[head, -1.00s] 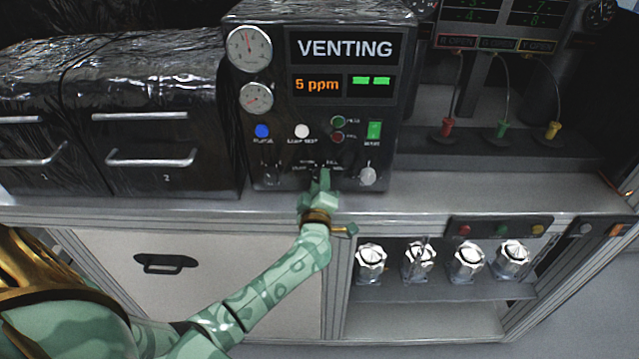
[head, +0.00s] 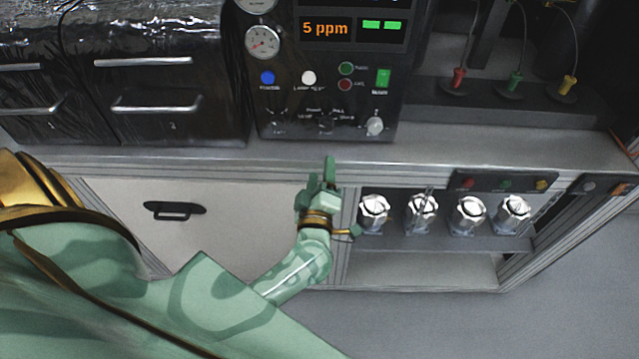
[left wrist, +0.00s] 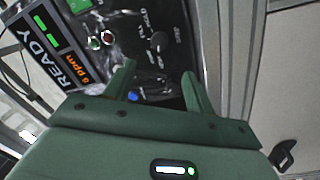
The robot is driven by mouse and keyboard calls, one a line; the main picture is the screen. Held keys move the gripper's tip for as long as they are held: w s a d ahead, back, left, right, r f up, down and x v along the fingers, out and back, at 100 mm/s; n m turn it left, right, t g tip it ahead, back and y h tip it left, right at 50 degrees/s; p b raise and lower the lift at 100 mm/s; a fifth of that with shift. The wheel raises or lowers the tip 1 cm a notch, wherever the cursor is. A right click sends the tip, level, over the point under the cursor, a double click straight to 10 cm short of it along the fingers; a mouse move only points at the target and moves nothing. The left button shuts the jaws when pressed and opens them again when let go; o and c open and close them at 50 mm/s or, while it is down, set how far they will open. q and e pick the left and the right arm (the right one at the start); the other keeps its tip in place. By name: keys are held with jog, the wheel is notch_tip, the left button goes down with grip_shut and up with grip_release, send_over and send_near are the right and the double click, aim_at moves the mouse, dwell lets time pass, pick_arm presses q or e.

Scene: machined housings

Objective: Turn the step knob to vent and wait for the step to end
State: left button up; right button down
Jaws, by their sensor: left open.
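The step knob (head: 326,124) is a small black knob low in the middle of the black control panel (head: 300,108), with small white labels around it that I cannot read surely. A black knob (left wrist: 160,42) also shows in the left wrist view, beyond the fingers. The status display (left wrist: 65,72) reads READY in the left wrist view. The orange readout (head: 325,29) shows 5 ppm, beside two green bars. My left gripper (head: 329,172) is open and empty, apart from the knob and in front of the counter's front edge. My right gripper is not in view.
Blue (head: 267,78) and white (head: 308,78) buttons, a green switch (head: 382,78) and a pale knob (head: 375,126) share the panel. Dark drawers (head: 165,90) stand left. Several silver knobs (head: 421,208) line the shelf below right. The counter (head: 480,150) is clear in front.

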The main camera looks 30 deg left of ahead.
pick_arm(q)
jog(key=shift+v, duration=1.65)
jog(key=s+d+f+m+h+b, duration=0.1)
jog(key=d+f+m+h, duration=0.35)
jog(key=f+m, duration=0.2)
jog(key=d+f+m+h, duration=0.4)
jog(key=f+m+h, duration=0.1)
jog(key=f, duration=0.3)
jog(key=s+f+m+g+h+b, duration=0.1)
jog(key=s+f+m+g, duration=0.2)
jog(key=f, duration=0.4)
jog(key=s+f+m+g+h+b, duration=0.1)
jog(key=s+f+g, duration=0.1)
jog(key=s+f, duration=0.4)
jog(key=s+a+f+m+g+y+b, duration=0.1)
jog(key=s+a+f+m+g+b, duration=0.1)
jog(key=s+f, duration=0.9)
jog(key=s+a+f+m+g+y+b, duration=0.1)
jog(key=s+a+f+m+g+b, duration=0.2)
jog(key=s+f, duration=0.9)
jog(key=s+a+m+g, duration=0.1)
jog(key=s+a+g, duration=0.2)
jog(key=s+g, duration=0.2)
jog(key=shift+s+f, duration=0.15)
jog(key=shift+f, duration=0.05)
jog(key=shift+y, duration=0.25)
